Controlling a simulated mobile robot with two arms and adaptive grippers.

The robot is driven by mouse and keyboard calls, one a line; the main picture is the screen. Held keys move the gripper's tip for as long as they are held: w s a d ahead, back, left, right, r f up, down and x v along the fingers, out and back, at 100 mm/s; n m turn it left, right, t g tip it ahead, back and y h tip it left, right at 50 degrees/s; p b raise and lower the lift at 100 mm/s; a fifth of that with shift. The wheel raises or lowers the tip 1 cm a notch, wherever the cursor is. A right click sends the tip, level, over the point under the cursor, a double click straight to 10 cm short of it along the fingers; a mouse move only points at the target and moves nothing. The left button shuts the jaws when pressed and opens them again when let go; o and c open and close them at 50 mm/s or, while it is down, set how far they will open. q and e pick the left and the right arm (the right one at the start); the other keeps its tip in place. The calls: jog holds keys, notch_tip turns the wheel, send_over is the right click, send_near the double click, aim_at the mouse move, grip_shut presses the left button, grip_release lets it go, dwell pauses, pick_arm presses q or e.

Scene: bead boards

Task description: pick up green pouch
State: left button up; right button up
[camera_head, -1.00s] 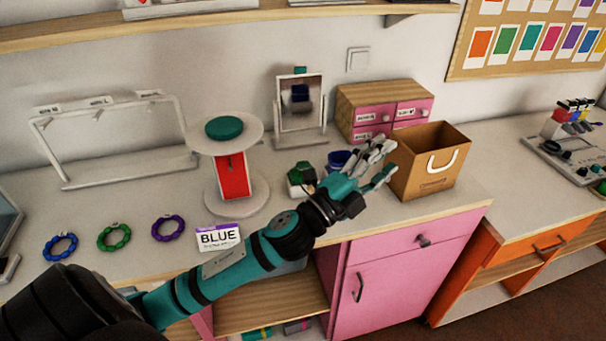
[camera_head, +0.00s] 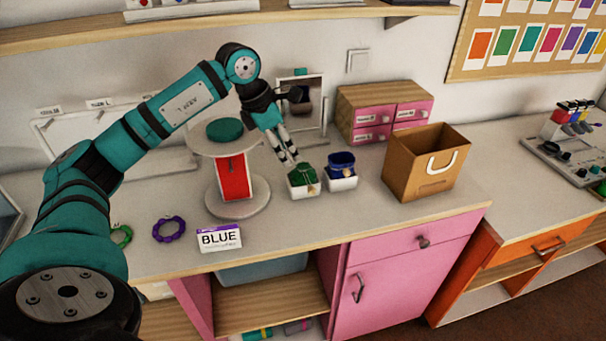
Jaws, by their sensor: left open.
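The green pouch (camera_head: 301,174) sits in a small white holder (camera_head: 304,190) on the counter, with a small gold-coloured tag at its front. My left gripper (camera_head: 291,162) points down just above and behind the pouch, its fingers apart, with the tips close to the pouch's top. I cannot tell whether the fingertips touch it. A blue pouch (camera_head: 341,161) sits in a similar white holder just to the right. My right gripper is not in view.
A brown paper bag (camera_head: 420,172) stands right of the pouches. A white round stand with a red panel (camera_head: 232,177) is left of them. A mirror (camera_head: 308,105) and pink drawers (camera_head: 374,117) are behind.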

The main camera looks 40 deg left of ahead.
pick_arm(q)
jog(key=p, duration=0.3)
send_near(311, 187)
jog(key=x, duration=0.5)
jog(key=shift+s+d, duration=0.1)
jog(key=shift+s, duration=0.05)
jog(key=p+x, duration=0.3)
jog(key=x, duration=0.2)
jog(key=shift+f, duration=0.25)
grip_shut()
